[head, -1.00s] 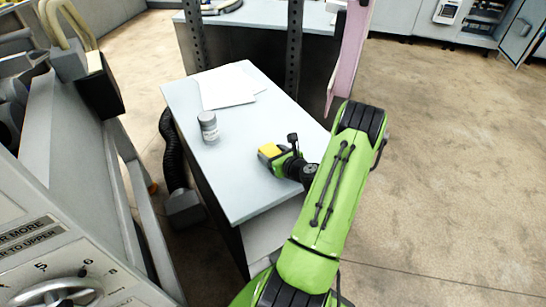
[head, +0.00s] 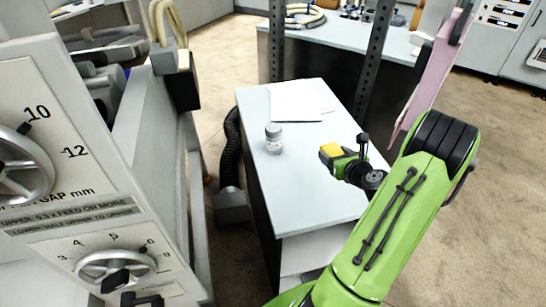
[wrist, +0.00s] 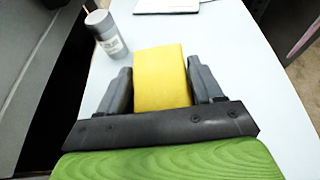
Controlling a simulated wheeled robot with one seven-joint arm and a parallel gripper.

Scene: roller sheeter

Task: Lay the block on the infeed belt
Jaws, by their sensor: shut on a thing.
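The yellow block (wrist: 161,78) is between the two dark fingers of my gripper (wrist: 161,88) in the wrist view, and the fingers are shut on it. In the head view the yellow block (head: 330,152) shows at the end of my green gripper (head: 338,158), over the right part of the pale table. I cannot tell how high above the tabletop the block is. A large grey machine with dials (head: 75,170) fills the left of the head view. I cannot make out its infeed belt.
A grey jar (head: 274,139) stands on the pale table (head: 300,220), and it shows in the wrist view (wrist: 105,32). White papers (head: 298,100) lie behind it. A dark ribbed hose (head: 232,145) runs between table and machine. Perforated posts (head: 374,55) stand behind.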

